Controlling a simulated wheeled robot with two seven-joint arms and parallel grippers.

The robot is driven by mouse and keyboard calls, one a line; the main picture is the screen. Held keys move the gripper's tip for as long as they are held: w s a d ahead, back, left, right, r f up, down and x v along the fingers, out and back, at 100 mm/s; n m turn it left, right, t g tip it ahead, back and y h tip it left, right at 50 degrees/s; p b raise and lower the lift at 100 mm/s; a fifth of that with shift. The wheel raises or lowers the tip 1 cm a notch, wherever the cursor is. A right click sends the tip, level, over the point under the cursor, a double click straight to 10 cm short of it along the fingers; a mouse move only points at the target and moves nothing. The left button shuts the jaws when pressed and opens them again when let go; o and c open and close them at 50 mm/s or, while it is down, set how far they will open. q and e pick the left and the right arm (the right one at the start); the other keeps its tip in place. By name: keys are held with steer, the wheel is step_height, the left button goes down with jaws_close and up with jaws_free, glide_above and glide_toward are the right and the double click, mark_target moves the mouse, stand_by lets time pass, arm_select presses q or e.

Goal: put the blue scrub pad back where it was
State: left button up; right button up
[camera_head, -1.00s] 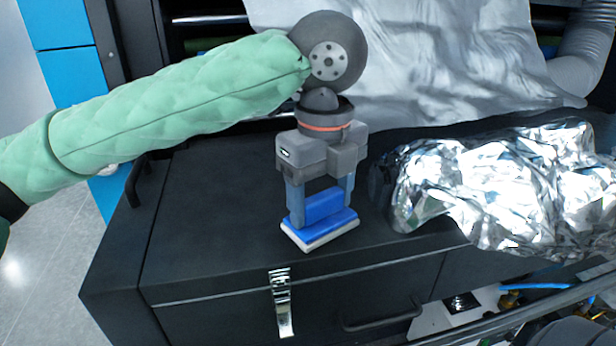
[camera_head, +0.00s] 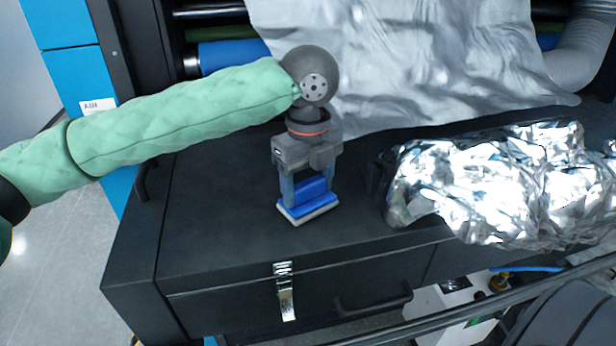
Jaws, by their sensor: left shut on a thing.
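The blue scrub pad (camera_head: 311,201) has a raised blue grip on top and a pale layer underneath. It is at the black cabinet top (camera_head: 225,215), near the front edge. My left gripper (camera_head: 308,190) points down and is shut on the pad's grip, one finger on each side. I cannot tell whether the pad's underside touches the cabinet top. My right gripper is not in view; a foil-wrapped silvery shape (camera_head: 490,185) lies at the right.
A silver sheet (camera_head: 400,60) hangs from the rolls behind. A blue roll (camera_head: 228,55) shows at the back left. A metal latch (camera_head: 285,290) and dark handle are on the cabinet front. The top left of the pad is clear.

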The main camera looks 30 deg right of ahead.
mark_target(308, 182)
arm_select(q)
steer(key=shift+f, duration=0.15)
arm_select(e)
steer(key=shift+s+f, duration=0.1)
steer(key=shift+s, duration=0.1)
arm_select(q)
steer(key=shift+f, duration=0.1)
steer(key=o, duration=1)
steer(key=shift+c, duration=0.2)
arm_select(e)
steer(key=shift+s, duration=0.1)
arm_select(q)
steer(key=shift+r, duration=0.3)
step_height(308, 182, up, 7)
steer(key=b, duration=0.4)
steer(key=shift+f, duration=0.15)
steer(key=shift+r+b, duration=0.65)
steer(key=shift+r, duration=1.85)
arm_select(e)
steer(key=w+a+r, duration=0.3)
steer(key=w+r, duration=0.2)
steer(key=w, duration=0.4)
steer(key=shift+w, duration=0.35)
